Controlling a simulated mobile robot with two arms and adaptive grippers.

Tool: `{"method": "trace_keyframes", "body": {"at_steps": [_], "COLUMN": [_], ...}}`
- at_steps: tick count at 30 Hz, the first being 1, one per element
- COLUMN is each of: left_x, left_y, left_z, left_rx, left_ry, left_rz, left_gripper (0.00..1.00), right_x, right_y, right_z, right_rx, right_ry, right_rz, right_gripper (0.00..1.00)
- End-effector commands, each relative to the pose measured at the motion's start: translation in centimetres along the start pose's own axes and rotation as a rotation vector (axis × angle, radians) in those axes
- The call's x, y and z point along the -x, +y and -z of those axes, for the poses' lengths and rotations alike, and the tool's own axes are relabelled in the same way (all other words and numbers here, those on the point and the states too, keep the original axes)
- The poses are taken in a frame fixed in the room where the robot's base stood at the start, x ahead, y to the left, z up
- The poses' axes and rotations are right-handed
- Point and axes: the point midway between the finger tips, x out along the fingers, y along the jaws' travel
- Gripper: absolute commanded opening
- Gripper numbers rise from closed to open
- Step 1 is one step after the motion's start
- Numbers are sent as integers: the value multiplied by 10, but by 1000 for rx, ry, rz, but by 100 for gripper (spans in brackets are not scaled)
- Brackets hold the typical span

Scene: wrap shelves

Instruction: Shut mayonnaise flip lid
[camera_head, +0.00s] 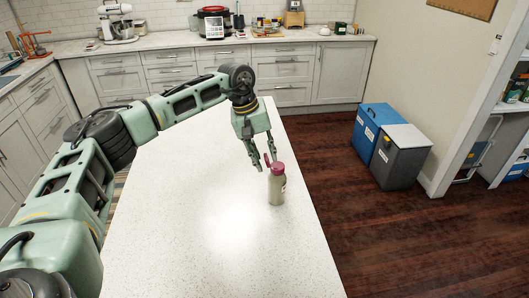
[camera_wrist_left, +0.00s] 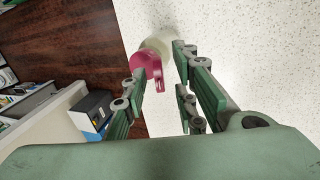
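The mayonnaise bottle (camera_head: 277,190) stands upright near the right edge of the white island, with a pale body and a pink-red cap (camera_head: 279,169). A pink flap, the flip lid (camera_head: 267,159), sticks up from the cap's left side and looks open. My left gripper (camera_head: 265,164) is just above and left of the cap, pointing down, its fingers apart. In the left wrist view, the cap (camera_wrist_left: 152,66) and the flip lid (camera_wrist_left: 158,96) show between the spread fingers, nearer the left finger. I cannot tell whether a finger touches them. My right gripper is not in view.
The rest of the white island (camera_head: 205,215) is clear. Blue (camera_head: 375,128) and grey (camera_head: 400,160) bins stand on the wooden floor to the right. Back counters hold a stand mixer (camera_head: 117,22) and a red-black cooker (camera_head: 215,22).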

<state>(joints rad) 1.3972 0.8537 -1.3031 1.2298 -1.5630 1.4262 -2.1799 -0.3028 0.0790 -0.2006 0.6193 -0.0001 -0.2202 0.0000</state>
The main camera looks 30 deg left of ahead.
Motion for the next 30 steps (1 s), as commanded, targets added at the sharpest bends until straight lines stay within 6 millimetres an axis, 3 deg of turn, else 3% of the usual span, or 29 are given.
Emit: {"method": "trace_keyframes", "body": {"at_steps": [4,13,30], "left_x": [0,0,0], "left_y": [0,0,1], "left_z": [0,0,0], "left_rx": [0,0,-1], "left_ry": [0,0,0], "left_rz": [0,-1,6], "left_gripper": [26,0,0], "right_x": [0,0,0], "right_y": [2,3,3], "right_z": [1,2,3], "right_rx": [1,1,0], "right_ry": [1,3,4], "right_rz": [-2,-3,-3], "right_gripper": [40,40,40]}}
